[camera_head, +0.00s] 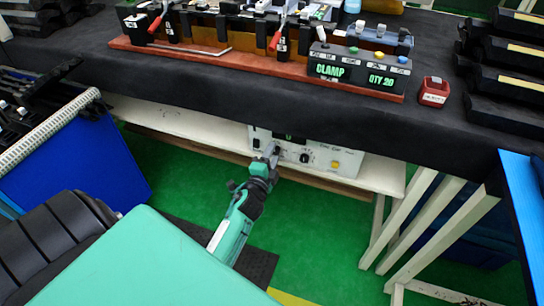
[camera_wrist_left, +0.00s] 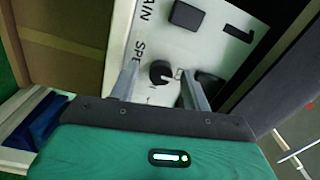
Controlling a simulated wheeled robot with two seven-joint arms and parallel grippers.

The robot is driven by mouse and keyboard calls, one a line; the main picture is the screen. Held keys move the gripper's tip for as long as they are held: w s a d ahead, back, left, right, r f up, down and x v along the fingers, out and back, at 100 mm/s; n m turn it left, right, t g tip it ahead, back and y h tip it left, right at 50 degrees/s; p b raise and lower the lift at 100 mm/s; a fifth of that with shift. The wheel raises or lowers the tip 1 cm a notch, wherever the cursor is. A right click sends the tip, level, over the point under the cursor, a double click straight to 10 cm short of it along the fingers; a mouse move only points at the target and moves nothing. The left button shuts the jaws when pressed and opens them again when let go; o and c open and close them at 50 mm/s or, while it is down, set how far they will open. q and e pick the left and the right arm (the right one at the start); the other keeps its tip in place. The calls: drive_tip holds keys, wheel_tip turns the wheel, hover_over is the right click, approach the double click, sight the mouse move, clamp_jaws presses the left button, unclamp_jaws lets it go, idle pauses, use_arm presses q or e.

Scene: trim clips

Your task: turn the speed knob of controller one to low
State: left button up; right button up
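The white controller (camera_head: 345,158) sits on a shelf under the dark bench, with a black display, dark knobs and a yellow button (camera_head: 334,165). My left gripper (camera_head: 272,151) reaches up to the left part of its front panel. In the left wrist view the panel (camera_wrist_left: 205,50) carries a black mark like "1" and parts of the lettering "AIN" and "SPE". A black round knob (camera_wrist_left: 160,72) with a pointer mark shows between the two spread grey fingers, with gaps beside it. I cannot tell how deep the fingertips reach around it. My right gripper is not in view.
The bench edge (camera_head: 250,108) overhangs the controller closely. The white shelf (camera_head: 385,175) has pale legs at the right. Blue bins (camera_head: 75,160) stand at the left. A clamp box (camera_head: 358,66) and a red block (camera_head: 433,92) are on top. The green floor below is open.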

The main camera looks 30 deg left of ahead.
use_arm(q)
drive_tip(key=v, duration=1.3)
drive_tip(key=shift+s, duration=0.4)
